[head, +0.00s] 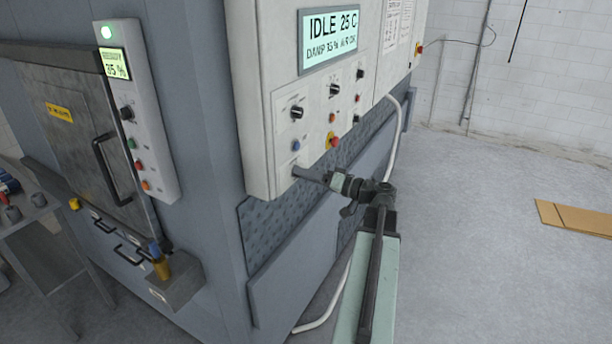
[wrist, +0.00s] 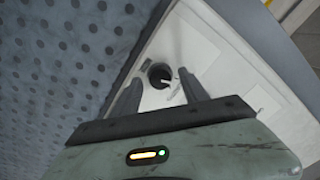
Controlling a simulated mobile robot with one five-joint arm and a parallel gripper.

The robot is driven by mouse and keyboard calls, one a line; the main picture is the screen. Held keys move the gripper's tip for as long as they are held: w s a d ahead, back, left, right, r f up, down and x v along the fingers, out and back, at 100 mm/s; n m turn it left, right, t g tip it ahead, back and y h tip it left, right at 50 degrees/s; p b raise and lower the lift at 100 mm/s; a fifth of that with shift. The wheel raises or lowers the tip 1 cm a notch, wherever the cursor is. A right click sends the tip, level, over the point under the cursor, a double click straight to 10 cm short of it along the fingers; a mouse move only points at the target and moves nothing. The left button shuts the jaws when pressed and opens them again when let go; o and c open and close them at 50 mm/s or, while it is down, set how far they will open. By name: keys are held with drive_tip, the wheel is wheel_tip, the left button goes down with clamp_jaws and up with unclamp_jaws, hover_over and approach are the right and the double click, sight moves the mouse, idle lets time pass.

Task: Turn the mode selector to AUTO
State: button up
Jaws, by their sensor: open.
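The white control panel (head: 262,120) on the machine carries several small knobs and buttons; their labels are too small to read. In the wrist view a round black knob (wrist: 160,75) with a white pointer sits near the panel's corner. It looks like a selector, but I cannot read AUTO or confirm that it is the mode selector. In the wrist view my gripper (wrist: 161,80) is open, with one finger on each side of the knob. I cannot tell whether they touch it.
A narrow side panel (head: 140,120) and a door with a handle (head: 112,165) are left. Cardboard (head: 575,217) lies on otherwise open floor right.

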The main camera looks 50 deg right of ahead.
clamp_jaws()
drive_tip(key=shift+m, duration=4)
unclamp_jaws()
